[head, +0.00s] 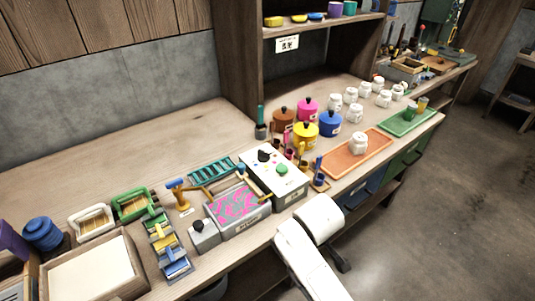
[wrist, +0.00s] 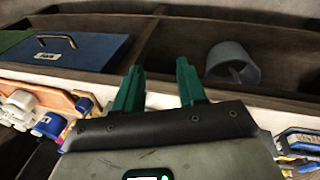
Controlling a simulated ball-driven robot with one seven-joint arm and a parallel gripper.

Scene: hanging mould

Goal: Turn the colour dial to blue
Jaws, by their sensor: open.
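A white control box (head: 288,180) stands near the table's front edge in the head view. On its top are a black knob (head: 264,156) and a round green knob (head: 281,169), with small coloured marks too small to read. I cannot tell which knob is the colour dial or where it points. My gripper (wrist: 160,68) shows in the wrist view with two green fingers apart and nothing between them. It faces a wooden shelf compartment, and the control box is not in that view. In the head view my white arm is in front of the table, its gripper hidden.
A grey tray with a pink and teal pattern (head: 236,207) sits left of the box. Coloured pots, including a yellow one (head: 305,135), stand behind it. An orange tray (head: 345,160) lies to the right. The wrist view shows a blue handled panel (wrist: 75,50) and a grey cup (wrist: 232,62).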

